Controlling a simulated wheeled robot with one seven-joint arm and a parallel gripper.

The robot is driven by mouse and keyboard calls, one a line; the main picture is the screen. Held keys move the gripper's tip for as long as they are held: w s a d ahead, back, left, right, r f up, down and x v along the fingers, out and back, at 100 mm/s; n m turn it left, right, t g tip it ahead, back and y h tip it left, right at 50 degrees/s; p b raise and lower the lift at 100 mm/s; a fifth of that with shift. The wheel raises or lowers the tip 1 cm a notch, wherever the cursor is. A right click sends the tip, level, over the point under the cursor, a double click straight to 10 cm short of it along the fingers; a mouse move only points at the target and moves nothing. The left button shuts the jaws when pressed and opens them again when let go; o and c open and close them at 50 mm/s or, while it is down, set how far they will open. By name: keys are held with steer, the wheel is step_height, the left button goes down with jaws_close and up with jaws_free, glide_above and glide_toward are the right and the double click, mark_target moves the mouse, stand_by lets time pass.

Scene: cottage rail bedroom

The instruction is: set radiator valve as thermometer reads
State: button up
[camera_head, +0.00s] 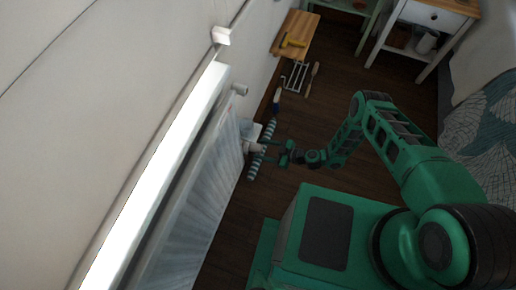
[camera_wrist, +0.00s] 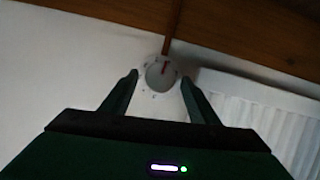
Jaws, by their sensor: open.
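The radiator valve (camera_head: 251,147) is a pale knob on the end of the white radiator (camera_head: 195,175). In the wrist view the valve's round dial (camera_wrist: 158,79) has a red mark pointing up and slightly right, with small marks around it, too small to read. In the wrist view my gripper (camera_wrist: 159,80) is open, with one finger on each side of the dial. I cannot tell whether the fingers touch it. I cannot make out a thermometer in either view.
A blue-and-white striped long thing (camera_head: 263,150) lies on the floor by the valve. A white table (camera_head: 433,17) stands far right. Dark floor (camera_head: 325,100) between is mostly clear.

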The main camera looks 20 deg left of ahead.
mark_target(258, 148)
steer(key=shift+x, duration=1.6)
steer(key=c, duration=1.1)
steer(key=shift+o, duration=0.3)
steer(key=shift+w+m+g, duration=0.1)
steer(key=shift+m+g, duration=0.6)
steer(key=shift+m, duration=0.3)
steer(key=o, duration=1)
steer(key=shift+o, duration=0.2)
steer(key=shift+d, duration=0.15)
steer(key=v, duration=1)
steer(key=shift+d, duration=0.3)
